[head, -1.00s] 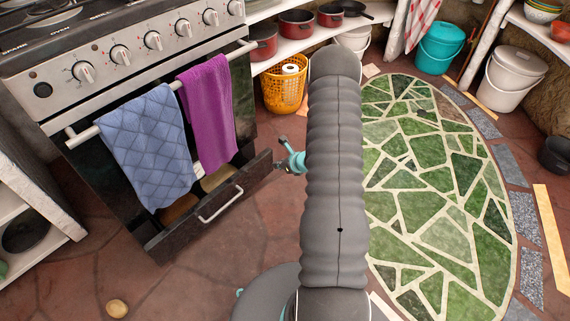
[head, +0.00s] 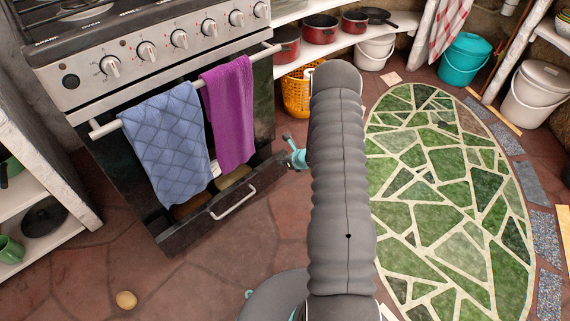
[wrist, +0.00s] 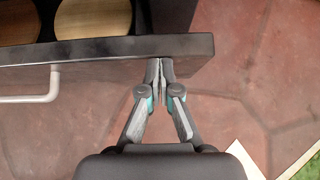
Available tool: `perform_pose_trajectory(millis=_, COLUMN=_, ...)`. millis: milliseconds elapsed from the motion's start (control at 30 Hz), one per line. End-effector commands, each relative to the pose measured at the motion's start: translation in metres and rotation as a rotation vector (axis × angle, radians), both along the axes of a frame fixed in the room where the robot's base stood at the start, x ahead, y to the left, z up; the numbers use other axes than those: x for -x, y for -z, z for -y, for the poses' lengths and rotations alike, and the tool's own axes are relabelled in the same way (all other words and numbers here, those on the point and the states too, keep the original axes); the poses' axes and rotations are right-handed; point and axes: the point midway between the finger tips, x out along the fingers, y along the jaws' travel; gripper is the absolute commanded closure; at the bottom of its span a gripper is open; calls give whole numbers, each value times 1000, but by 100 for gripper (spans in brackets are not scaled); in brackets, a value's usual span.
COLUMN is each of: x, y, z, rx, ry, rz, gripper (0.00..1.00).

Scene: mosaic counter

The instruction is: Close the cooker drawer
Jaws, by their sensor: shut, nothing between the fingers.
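The cooker (head: 165,60) stands at the upper left in the head view. Its bottom drawer (head: 190,235) is partly open, with a dark front and a pale bar handle (head: 233,202). Round, tan and brown things (wrist: 93,18) lie inside it. In the wrist view the drawer's front panel (wrist: 110,47) crosses the picture. My gripper (wrist: 161,62) is shut and empty, its fingertips at the panel's outer face near its right end, seemingly touching it. The handle (wrist: 30,98) is left of the fingers. In the head view my arm hides part of the gripper.
Blue (head: 165,145) and purple (head: 231,115) towels hang on the oven rail above the drawer. A yellow basket (head: 298,92) stands right of the cooker. A potato-like thing (head: 126,300) lies on the floor. A green mosaic (head: 445,200) covers floor to the right.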

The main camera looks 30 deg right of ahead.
Motion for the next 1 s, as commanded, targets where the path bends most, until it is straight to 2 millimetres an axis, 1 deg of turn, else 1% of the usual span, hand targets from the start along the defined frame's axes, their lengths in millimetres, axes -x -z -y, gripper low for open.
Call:
perform_pose_trajectory(millis=33, x=-13, y=4, z=-5, rx=3, ry=-5, rz=7, gripper=100)
perform_pose_trajectory(millis=200, x=-52, y=3, z=-17, rx=3, ry=-6, rz=7, gripper=100)
perform_pose_trajectory(millis=300, x=-67, y=2, z=-22, rx=2, ry=-3, rz=5, gripper=100)
perform_pose_trajectory(millis=367, x=-72, y=1, z=-24, rx=2, ry=-3, rz=5, gripper=100)
perform_pose_trajectory(millis=500, x=-77, y=-1, z=-26, rx=2, ry=-2, rz=7, gripper=100)
perform_pose_trajectory(millis=800, x=-78, y=-3, z=-30, rx=-1, ry=-8, rz=12, gripper=100)
perform_pose_trajectory(millis=900, x=-74, y=-2, z=-29, rx=-1, ry=-10, rz=12, gripper=100)
perform_pose_trajectory(millis=1000, x=-65, y=0, z=-25, rx=0, ry=-9, rz=7, gripper=100)
